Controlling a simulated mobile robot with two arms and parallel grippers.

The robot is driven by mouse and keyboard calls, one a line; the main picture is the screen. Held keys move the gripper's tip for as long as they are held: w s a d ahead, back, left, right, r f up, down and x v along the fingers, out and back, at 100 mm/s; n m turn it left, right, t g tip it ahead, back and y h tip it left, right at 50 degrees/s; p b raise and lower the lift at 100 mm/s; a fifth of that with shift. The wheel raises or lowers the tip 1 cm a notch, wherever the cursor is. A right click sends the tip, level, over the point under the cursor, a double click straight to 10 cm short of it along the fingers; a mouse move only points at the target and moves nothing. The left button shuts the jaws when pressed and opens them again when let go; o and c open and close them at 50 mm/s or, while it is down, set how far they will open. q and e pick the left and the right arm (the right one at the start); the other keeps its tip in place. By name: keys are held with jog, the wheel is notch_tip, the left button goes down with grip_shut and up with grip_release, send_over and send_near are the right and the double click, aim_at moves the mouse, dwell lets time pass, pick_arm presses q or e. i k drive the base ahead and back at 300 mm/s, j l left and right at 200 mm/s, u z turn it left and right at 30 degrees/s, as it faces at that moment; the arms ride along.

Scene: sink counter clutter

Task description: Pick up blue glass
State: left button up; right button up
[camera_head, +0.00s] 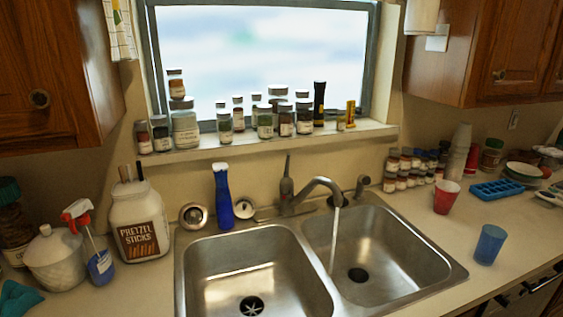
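The blue glass (489,245) stands upright on the counter to the right of the sink, near the counter's front edge. It is a translucent blue tumbler, and nothing covers it. Neither my left nor my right gripper shows in the head view, so nothing of mine is seen touching the glass.
A red cup (446,198) stands behind and left of the glass. A blue tray (497,189) lies behind it. The double sink (455,273) is to its left, with water running from the faucet (318,186). Bare counter surrounds the glass.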

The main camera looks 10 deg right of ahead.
aim_at(491, 238)
jog(key=z, duration=1.6)
jog(key=i+l+u, duration=0.1)
jog(key=i+l, duration=0.4)
jog(key=l, duration=0.25)
jog(key=j+u, duration=0.05)
